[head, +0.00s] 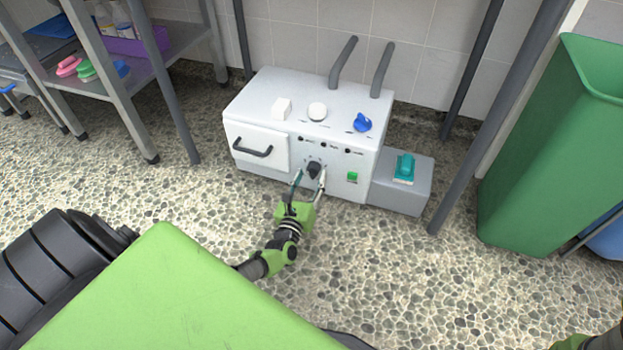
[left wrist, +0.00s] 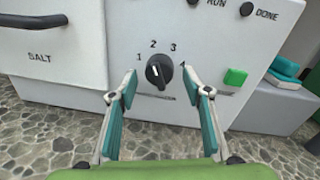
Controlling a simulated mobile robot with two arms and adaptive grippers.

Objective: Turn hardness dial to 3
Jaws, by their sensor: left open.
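The hardness dial (head: 314,170) is a black knob low on the front of a white machine. In the left wrist view the dial (left wrist: 159,71) has the numbers 1 to 4 around its top. Its pale pointer mark appears to point up, near the 2. My left gripper (head: 310,179) is in front of the dial, open, with one finger on each side of it. In the left wrist view the gripper's (left wrist: 160,82) fingertips show a gap to the knob on both sides. My right gripper is out of view.
The white machine (head: 250,105) has a SALT drawer (left wrist: 45,68) left of the dial and a green button (left wrist: 235,77) to its right. A grey box (head: 400,195) with a teal switch adjoins it. A green bin (head: 530,160) stands at right. Stone floor in front is clear.

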